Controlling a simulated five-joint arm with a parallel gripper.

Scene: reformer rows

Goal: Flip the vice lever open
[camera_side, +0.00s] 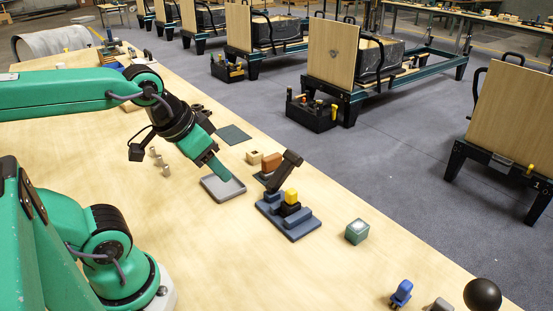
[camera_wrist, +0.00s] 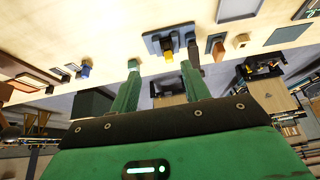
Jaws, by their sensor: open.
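The vice (camera_side: 289,225) stands on the wooden bench, with a blue-grey base, stepped blocks and a yellow block (camera_side: 291,196) in its middle. Its dark lever (camera_side: 285,171) slants upward at the back, its end raised to the right. My gripper (camera_side: 222,174) is over the grey tray, left of the vice and apart from the lever. In the wrist view my gripper (camera_wrist: 160,66) has its two green fingers spread, with nothing between them. The vice (camera_wrist: 155,44) lies beyond the fingertips there, and the dark lever (camera_wrist: 194,50) is partly hidden by the right finger.
A grey tray (camera_side: 211,193) lies under my gripper. An orange-brown block (camera_side: 271,162) and a wooden block (camera_side: 254,157) sit behind the vice. A greenish cube (camera_side: 356,232) stands to its right. A blue object (camera_side: 401,293) and a black ball (camera_side: 482,294) are near the front edge.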

